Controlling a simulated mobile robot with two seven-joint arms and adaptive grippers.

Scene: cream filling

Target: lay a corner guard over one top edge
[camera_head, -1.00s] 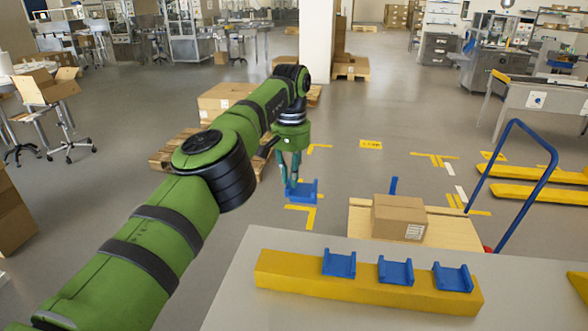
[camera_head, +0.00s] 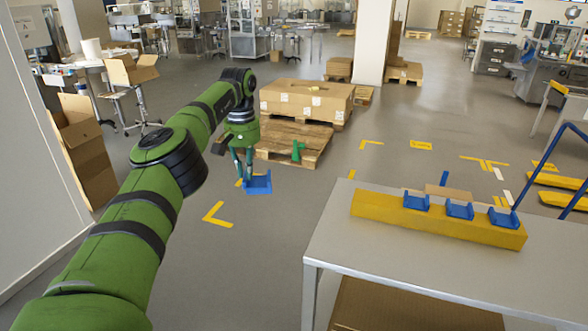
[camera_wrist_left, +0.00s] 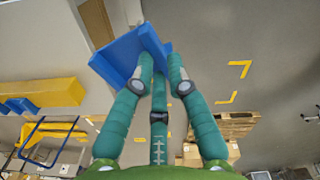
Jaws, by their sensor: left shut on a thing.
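My left gripper (camera_head: 243,178) is shut on a blue corner guard (camera_head: 258,182) and holds it in the air over the grey floor, left of the table. In the left wrist view the blue corner guard (camera_wrist_left: 130,55) sits at the tips of the green fingers (camera_wrist_left: 158,62). Several more blue corner guards (camera_head: 459,209) rest in a row on a yellow block (camera_head: 400,223) on the table. A large carton (camera_head: 306,100) with white labels stands on stacked wooden pallets (camera_head: 288,150) beyond the gripper. My right gripper is not in view.
The grey table (camera_head: 345,235) fills the right foreground. Open cartons (camera_head: 84,150) stand at the left by a wall. Yellow floor marks (camera_head: 216,214) lie on clear floor between.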

